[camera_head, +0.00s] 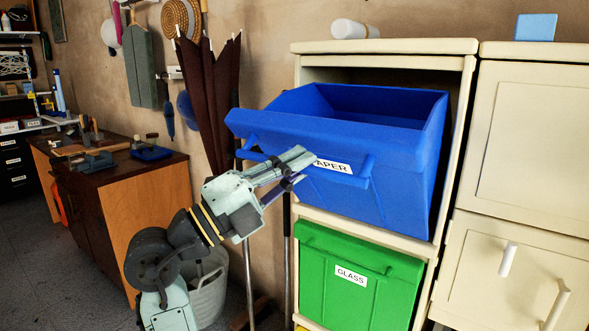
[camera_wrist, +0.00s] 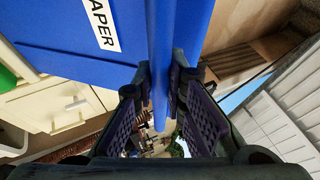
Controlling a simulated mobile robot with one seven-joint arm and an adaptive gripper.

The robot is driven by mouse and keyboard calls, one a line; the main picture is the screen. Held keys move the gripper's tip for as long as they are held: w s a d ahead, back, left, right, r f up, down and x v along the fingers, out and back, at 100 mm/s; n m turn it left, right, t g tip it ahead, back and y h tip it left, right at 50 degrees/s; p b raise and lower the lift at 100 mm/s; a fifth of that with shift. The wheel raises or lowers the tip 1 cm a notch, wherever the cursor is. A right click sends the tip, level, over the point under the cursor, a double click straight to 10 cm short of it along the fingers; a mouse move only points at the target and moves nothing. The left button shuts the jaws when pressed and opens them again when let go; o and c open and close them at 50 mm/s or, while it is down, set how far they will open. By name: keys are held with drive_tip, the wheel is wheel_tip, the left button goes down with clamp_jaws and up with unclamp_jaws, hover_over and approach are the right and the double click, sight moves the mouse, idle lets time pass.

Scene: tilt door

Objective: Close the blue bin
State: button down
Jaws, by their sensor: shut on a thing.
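The blue bin (camera_head: 330,125) is tilted open out of the upper opening of a cream cabinet, with its hollow inside showing. Its front carries a white label ending in "APER" and a blue bar handle (camera_head: 365,170); my gripper hides the label's start. My gripper (camera_head: 300,168) is at the bin's front, at the handle. In the wrist view, its fingers (camera_wrist: 162,100) stand on both sides of the blue handle bar (camera_wrist: 160,75), shut on it. The bin's blue front (camera_wrist: 70,35) with the label also shows in the wrist view.
A shut green bin (camera_head: 355,285) labelled GLASS sits below the blue one. A cream cabinet (camera_head: 535,140) stands at the right. A white roll (camera_head: 350,29) lies on top.

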sight(314, 124)
drive_tip(key=w+d+r+p, duration=0.1)
drive_tip(key=r, duration=0.1)
drive_tip(key=w+d+r+y+p, duration=0.1)
drive_tip(key=r, duration=0.1)
drive_tip(key=w+d+r+n+y+p, duration=0.1)
drive_tip(key=w+r, duration=0.1)
drive_tip(key=shift+g, duration=0.3)
drive_tip(key=w+d+r+p, duration=0.2)
drive_tip(key=w+d+r, duration=0.5)
drive_tip(key=w, duration=0.5)
drive_tip(key=shift+d+r, duration=0.15)
drive_tip(key=shift+d, duration=0.65)
drive_tip(key=c, duration=1.6)
unclamp_jaws()
drive_tip(key=v, duration=1.2)
drive_tip(key=shift+a+r, duration=0.1)
